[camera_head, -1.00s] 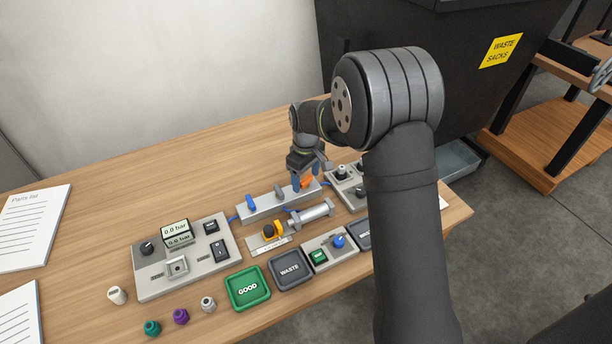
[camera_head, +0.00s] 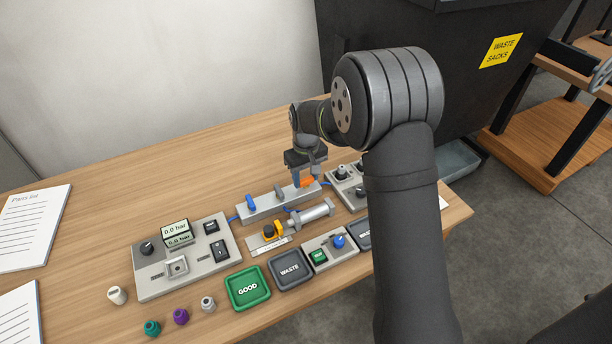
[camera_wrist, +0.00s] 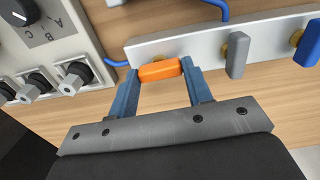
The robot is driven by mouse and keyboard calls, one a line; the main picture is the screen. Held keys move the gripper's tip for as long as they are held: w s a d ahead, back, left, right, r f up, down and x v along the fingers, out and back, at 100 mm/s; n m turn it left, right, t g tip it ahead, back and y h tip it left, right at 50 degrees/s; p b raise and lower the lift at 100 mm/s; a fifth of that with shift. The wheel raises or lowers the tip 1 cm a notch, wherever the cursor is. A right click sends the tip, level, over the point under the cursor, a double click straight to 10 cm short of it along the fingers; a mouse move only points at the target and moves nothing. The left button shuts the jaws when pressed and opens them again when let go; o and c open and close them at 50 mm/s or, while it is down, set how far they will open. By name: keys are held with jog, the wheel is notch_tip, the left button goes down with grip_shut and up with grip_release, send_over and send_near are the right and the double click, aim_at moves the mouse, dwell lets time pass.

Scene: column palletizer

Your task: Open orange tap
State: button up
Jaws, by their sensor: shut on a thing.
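The orange tap (camera_wrist: 158,71) has a short lever handle on the pale metal manifold bar (camera_wrist: 205,36). In the wrist view its handle lies lengthwise along the bar, at the bar's left end. My gripper (camera_wrist: 157,75) is shut on it, with one blue finger at each end of the handle. In the head view the orange tap (camera_head: 307,182) shows between the fingers of my gripper (camera_head: 306,179), partly hidden by them.
On the same bar, a grey tap (camera_wrist: 236,56) and a blue tap (camera_wrist: 307,45) point across it. A grey block with knobs (camera_head: 346,180) stands close to the right. A control panel (camera_head: 153,285) with bar readouts (camera_head: 176,233) sits front left.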

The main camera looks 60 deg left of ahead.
aim_at(306, 179)
jog(key=shift+m, duration=0.4)
jog(key=o, duration=1)
notch_tip(306, 179, up, 18)
jog(key=shift+f, duration=0.25)
jog(key=shift+f, duration=0.15)
notch_tip(306, 179, down, 17)
jog(key=shift+f, duration=0.1)
dwell(0.5)
